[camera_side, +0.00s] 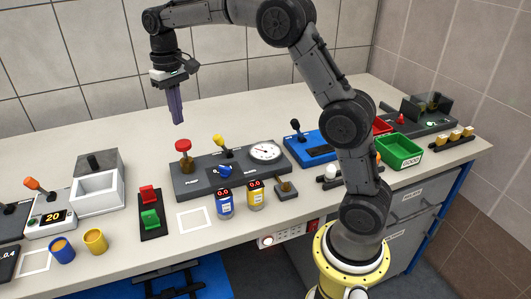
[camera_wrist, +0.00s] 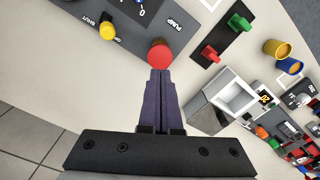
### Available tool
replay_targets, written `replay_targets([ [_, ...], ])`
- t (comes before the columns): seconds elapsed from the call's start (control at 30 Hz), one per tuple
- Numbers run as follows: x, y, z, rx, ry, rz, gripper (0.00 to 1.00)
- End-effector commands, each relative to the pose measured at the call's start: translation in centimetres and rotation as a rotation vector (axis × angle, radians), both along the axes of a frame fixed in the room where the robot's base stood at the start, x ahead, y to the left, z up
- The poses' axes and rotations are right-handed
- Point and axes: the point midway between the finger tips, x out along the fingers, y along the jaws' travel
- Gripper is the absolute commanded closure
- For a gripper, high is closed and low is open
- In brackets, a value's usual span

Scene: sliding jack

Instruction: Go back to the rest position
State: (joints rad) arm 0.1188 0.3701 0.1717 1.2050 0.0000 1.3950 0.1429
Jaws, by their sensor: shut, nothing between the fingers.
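My gripper (camera_side: 178,122) is shut and empty, its purple fingers pointing down above the bench. In the side view it hangs in the air above and just left of a red mushroom-shaped knob (camera_side: 183,145) on a dark panel (camera_side: 185,190). The wrist view shows the shut fingers (camera_wrist: 161,73) with their tips seen just below the red knob (camera_wrist: 159,54); I cannot tell from that view how far apart they are. The panel also carries a yellow-topped lever (camera_side: 219,140), a blue knob (camera_side: 224,171) and a round gauge (camera_side: 264,152).
A red and green button box (camera_side: 151,222) and a grey box with a white opening (camera_side: 98,190) stand left of the panel. Blue and yellow canisters (camera_side: 224,205) stand in front of it. A green bin (camera_side: 400,152) is at right. The bench behind the panel is clear.

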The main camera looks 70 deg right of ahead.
Motion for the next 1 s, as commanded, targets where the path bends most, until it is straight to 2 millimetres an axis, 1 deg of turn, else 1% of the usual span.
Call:
replay_targets([
  [0.47,0.0,0.1,0.4,0.000,-0.004,0.003,1.00],
  [0.53,-0.2,0.3,1.5,-0.003,-0.028,0.007,1.00],
  [0.57,-0.3,0.5,2.3,-0.005,-0.044,0.009,1.00],
  [0.6,-0.7,0.7,3.6,-0.008,-0.069,0.013,1.00],
  [0.67,-2.0,1.1,5.5,-0.011,-0.102,0.020,1.00],
  [0.7,-3.2,1.5,6.7,-0.013,-0.121,0.025,1.00],
  [0.77,-5.3,2.1,8.4,-0.016,-0.152,0.035,1.00],
  [0.8,-6.8,2.5,9.4,-0.017,-0.177,0.043,1.00],
  [0.87,-9.1,3.0,10.4,-0.020,-0.207,0.055,1.00],
  [0.9,-10.6,3.3,10.9,-0.022,-0.229,0.063,1.00],
  [0.97,-13.0,3.7,11.4,-0.025,-0.259,0.078,1.00],
  [1.0,-14.5,4.0,11.6,-0.027,-0.282,0.088,1.00],
])
